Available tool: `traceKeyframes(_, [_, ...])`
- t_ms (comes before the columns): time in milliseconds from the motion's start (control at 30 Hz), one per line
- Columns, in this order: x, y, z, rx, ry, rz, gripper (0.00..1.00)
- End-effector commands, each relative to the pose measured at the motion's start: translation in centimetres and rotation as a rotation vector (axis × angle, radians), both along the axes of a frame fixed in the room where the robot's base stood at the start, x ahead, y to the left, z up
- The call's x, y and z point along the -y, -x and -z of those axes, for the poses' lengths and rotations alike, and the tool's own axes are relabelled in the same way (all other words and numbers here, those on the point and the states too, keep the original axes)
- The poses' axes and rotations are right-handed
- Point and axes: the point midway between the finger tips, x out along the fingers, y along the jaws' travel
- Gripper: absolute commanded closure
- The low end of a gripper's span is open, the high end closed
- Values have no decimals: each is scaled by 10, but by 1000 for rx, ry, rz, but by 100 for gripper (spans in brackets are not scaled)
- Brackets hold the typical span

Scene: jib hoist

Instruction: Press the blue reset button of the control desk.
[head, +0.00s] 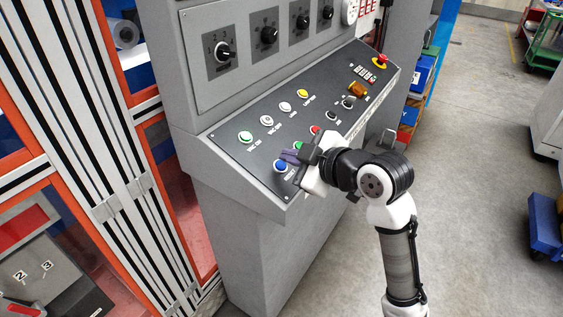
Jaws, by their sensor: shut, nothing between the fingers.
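The control desk (270,187) stands in the middle of the head view with a sloped dark panel. The blue reset button (280,166) sits at the lower left of that panel, fully visible, with a label partly seen below it. My gripper (288,155) is shut and empty. Its fingertips are just right of the blue button and slightly above it in the picture. I cannot tell whether they touch the panel or the button. My gripper partly covers a green button (297,146) beside the blue one.
A red emergency stop (380,62) is at the far right end. Orange-framed panels (60,180) stand left.

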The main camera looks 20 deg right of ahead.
Motion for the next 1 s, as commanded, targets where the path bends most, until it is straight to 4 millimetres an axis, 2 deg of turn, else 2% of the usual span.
traceKeyframes(267, [1, 1, -5, 0, 0, 0, 100])
traceKeyframes(700, [11, 14, -43, 1, -1, -1, 100])
traceKeyframes(1000, [12, 15, -46, 0, -1, -1, 100])
